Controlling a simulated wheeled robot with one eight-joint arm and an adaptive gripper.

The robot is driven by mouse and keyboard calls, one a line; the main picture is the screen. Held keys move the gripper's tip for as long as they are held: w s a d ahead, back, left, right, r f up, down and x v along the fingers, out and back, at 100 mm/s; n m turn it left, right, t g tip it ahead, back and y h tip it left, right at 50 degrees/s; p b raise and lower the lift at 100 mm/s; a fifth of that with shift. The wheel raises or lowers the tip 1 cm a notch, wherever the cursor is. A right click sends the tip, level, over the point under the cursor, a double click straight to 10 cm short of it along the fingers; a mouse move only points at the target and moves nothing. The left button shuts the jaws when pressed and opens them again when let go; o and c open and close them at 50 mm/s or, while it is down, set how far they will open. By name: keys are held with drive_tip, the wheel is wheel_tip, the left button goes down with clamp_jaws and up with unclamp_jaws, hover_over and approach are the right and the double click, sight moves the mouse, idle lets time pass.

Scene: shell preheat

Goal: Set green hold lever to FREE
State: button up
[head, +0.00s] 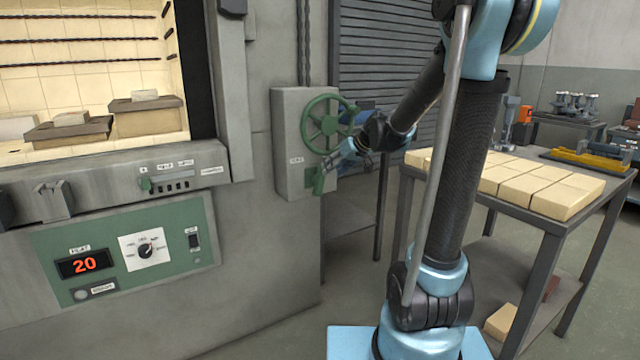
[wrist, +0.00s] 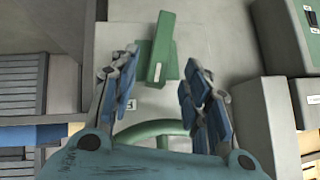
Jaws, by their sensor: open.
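The green lever (head: 318,181) sits low on the front of a grey box (head: 290,110), under a green handwheel (head: 327,124). In the wrist view the lever (wrist: 160,48) is a green bar standing out from a green plate, slightly tilted, with its lower end near the space between my fingertips. My gripper (head: 338,166) is beside the lever, below the handwheel. In the wrist view my gripper (wrist: 162,80) is open, with blue-padded fingers apart on either side of the lever's lower end and nothing held. Contact cannot be told. The labels are too small to read.
The handwheel rim (wrist: 150,130) passes close below my fingers in the wrist view. The furnace panel (head: 130,250) reads 20; a small green slide lever (head: 145,184) is on the sill above. A table (head: 545,225) with pale bricks stands right of my arm.

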sight(323, 178)
drive_tip(key=shift+x, duration=5.2)
drive_tip(key=shift+c, duration=0.3)
clamp_jaws()
